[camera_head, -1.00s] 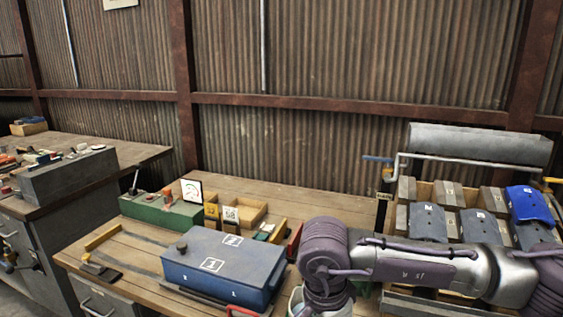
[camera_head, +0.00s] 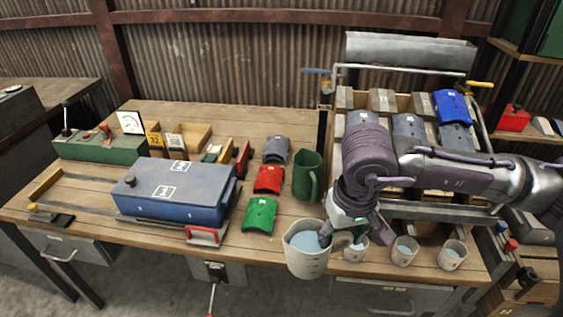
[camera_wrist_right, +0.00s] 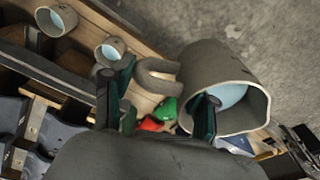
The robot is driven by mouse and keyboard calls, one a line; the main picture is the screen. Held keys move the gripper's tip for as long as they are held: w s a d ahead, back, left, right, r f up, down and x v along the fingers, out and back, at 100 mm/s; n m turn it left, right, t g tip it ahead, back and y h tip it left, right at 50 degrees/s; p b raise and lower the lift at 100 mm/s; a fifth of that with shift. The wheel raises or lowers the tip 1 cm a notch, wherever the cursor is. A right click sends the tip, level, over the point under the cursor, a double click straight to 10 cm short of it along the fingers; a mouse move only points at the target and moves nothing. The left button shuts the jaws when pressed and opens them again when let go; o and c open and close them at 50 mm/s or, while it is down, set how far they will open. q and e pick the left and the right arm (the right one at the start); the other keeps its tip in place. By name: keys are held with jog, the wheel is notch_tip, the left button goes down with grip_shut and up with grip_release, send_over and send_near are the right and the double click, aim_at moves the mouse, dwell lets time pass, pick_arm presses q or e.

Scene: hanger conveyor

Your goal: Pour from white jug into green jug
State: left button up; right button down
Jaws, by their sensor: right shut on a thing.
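The white jug (camera_head: 305,258) is at the bench's front edge, about upright, with light blue liquid showing in its mouth. My right gripper (camera_head: 343,232) is shut on it at its right, handle side. In the right wrist view the jug (camera_wrist_right: 225,65) shows its open mouth, and my gripper (camera_wrist_right: 157,110) has one finger in front of that mouth. Whether its base touches the bench cannot be told. The green jug (camera_head: 306,176) stands upright on the bench behind the white jug, apart from it; its inside looks dark. My left gripper is not in view.
Several small cups (camera_head: 404,251) with blue liquid stand right of the white jug. Green (camera_head: 260,214), red (camera_head: 269,180) and grey (camera_head: 276,150) curved pieces lie left of the green jug. A blue case (camera_head: 175,195) is farther left. A rack of blocks stands behind my arm.

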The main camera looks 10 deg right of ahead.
dwell(0.5)
jog(key=w+a+f+m+g+b, duration=0.1)
jog(key=a+f+m+b, duration=0.1)
jog(key=a+m, duration=0.8)
jog(key=w+a+f+m+g+h+b, duration=0.1)
jog(key=w+a+f+m+b, duration=0.1)
jog(key=a+m, duration=0.9)
jog(key=shift+w+f+m+b, duration=0.15)
jog(key=shift+f+m+b, duration=0.35)
jog(key=shift+b, duration=0.35)
jog(key=shift+d, duration=0.1)
